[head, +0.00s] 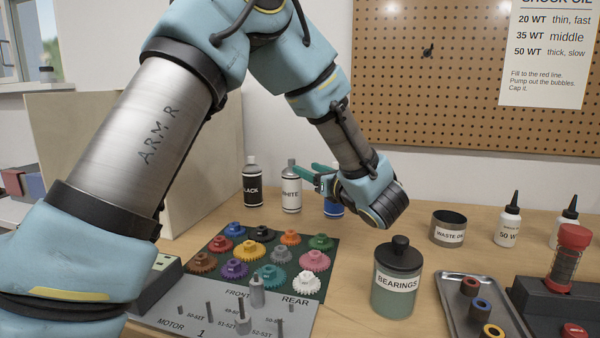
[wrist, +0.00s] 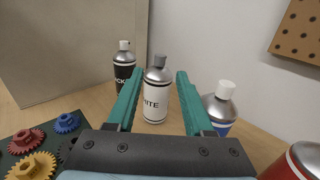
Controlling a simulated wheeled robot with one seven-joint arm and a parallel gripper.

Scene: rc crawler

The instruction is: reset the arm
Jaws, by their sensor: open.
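My arm reaches across the head view from the left. My gripper (head: 318,178) is in front of the spray cans at the back of the bench. In the wrist view my gripper (wrist: 158,88) is open, with its two teal fingers apart. The white-labelled can (wrist: 156,95) shows upright between the fingers, farther off; whether either finger touches it I cannot tell. In the head view the white can (head: 291,188) stands beside the black can (head: 251,185). A blue can (head: 333,205) is partly hidden behind my gripper.
A dark mat with several coloured gears (head: 264,249) lies in front. A bearings jar (head: 396,280), a waste oil cup (head: 447,228), oil bottles (head: 508,222) and a metal tray (head: 456,311) stand to the right. A beige panel (head: 190,150) rises behind my arm. A red can (wrist: 300,162) is close at the lower right.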

